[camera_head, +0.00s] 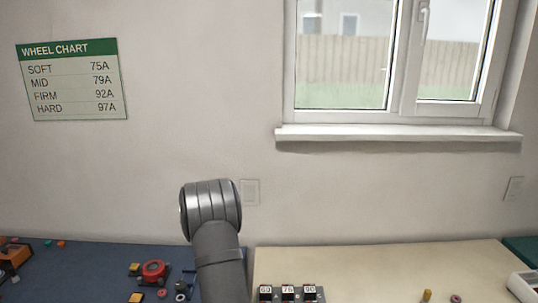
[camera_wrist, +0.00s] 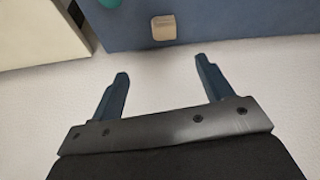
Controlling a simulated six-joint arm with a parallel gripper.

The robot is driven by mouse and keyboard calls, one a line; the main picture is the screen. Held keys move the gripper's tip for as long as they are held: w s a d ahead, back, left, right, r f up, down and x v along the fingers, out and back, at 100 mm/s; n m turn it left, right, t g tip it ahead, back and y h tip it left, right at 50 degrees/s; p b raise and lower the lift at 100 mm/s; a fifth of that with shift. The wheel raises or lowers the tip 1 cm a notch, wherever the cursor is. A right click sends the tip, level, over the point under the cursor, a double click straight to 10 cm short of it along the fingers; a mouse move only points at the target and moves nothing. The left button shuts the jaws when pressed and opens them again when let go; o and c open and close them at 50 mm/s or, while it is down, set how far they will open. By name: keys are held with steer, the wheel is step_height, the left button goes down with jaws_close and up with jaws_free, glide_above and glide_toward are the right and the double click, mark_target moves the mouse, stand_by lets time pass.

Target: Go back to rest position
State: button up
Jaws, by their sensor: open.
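My gripper (camera_wrist: 162,68) shows in the wrist view with its two dark blue fingers spread apart and nothing between them. Pale speckled ground lies beneath the fingers. A blue surface (camera_wrist: 230,20) lies beyond the fingertips, with a small beige block (camera_wrist: 164,28) against it, apart from the fingers. In the head view my arm stands up in the middle, and my gripper is out of sight there.
A blue worktop (camera_head: 85,270) with a red round part (camera_head: 153,271) and small loose pieces is at left. A pale worktop (camera_head: 400,265) with numbered blocks (camera_head: 288,293) is at right. The wall behind bears a wheel chart (camera_head: 72,80) and a window sill (camera_head: 400,133).

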steer(key=w+d+m+h, duration=0.1)
steer(key=w+d+m, duration=0.2)
steer(key=d, duration=1.6)
steer(key=shift+w+f, duration=0.3)
steer(key=shift+w, duration=0.25)
